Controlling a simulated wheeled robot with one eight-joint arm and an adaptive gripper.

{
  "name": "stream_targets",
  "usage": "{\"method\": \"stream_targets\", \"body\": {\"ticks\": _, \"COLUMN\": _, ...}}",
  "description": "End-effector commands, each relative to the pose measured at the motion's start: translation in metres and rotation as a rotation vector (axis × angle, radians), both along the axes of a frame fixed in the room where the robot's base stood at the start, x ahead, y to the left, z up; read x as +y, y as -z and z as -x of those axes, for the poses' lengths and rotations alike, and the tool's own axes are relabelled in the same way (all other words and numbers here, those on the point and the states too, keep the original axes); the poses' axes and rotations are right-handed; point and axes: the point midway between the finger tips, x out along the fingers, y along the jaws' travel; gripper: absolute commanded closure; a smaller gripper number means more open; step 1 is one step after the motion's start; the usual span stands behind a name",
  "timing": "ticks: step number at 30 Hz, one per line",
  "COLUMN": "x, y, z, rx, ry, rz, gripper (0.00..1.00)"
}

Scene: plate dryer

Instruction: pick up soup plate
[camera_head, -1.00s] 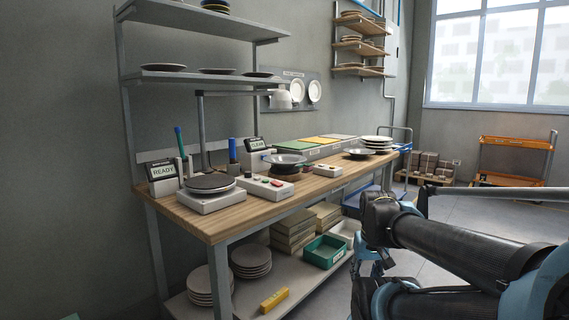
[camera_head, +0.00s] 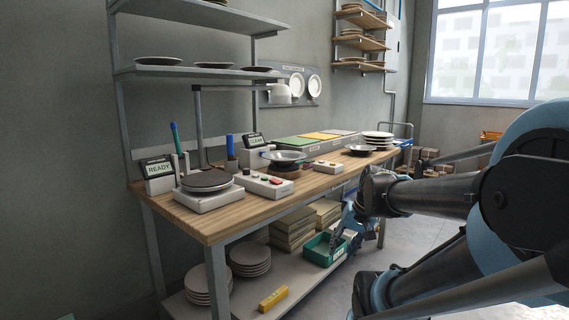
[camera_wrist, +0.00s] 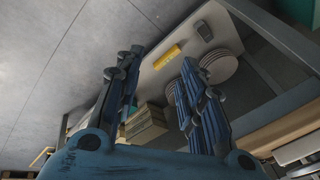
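A deep grey plate (camera_head: 287,157) sits on a round stand on the wooden workbench. Another dark, wide-rimmed plate (camera_head: 361,149) lies farther right on the bench. Either may be the soup plate; I cannot tell which. My gripper (camera_head: 342,232) hangs in front of the bench edge, below the top and near the teal bin, apart from both plates. In the wrist view, the fingers of my gripper (camera_wrist: 158,70) are spread with nothing between them. Neither of those two plates can be made out clearly in that view.
The workbench (camera_head: 213,226) carries a round turntable device (camera_head: 207,181), a button box (camera_head: 264,186) and a white plate stack (camera_head: 378,137). Its lower shelf holds plate stacks (camera_head: 250,260), a teal bin (camera_head: 325,249) and a yellow object (camera_head: 273,299). Open floor lies right of the bench.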

Motion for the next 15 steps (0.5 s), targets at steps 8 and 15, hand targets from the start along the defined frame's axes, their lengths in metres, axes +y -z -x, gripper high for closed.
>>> {"method": "stream_targets", "body": {"ticks": 8, "x": 0.047, "y": -0.042, "z": -0.076, "rx": -0.03, "ry": 0.08, "rz": -0.281, "gripper": 0.64}}
{"method": "stream_targets", "body": {"ticks": 15, "x": 0.076, "y": -0.079, "z": -0.146, "rx": -0.049, "ry": 0.154, "rz": -0.525, "gripper": 0.64}}
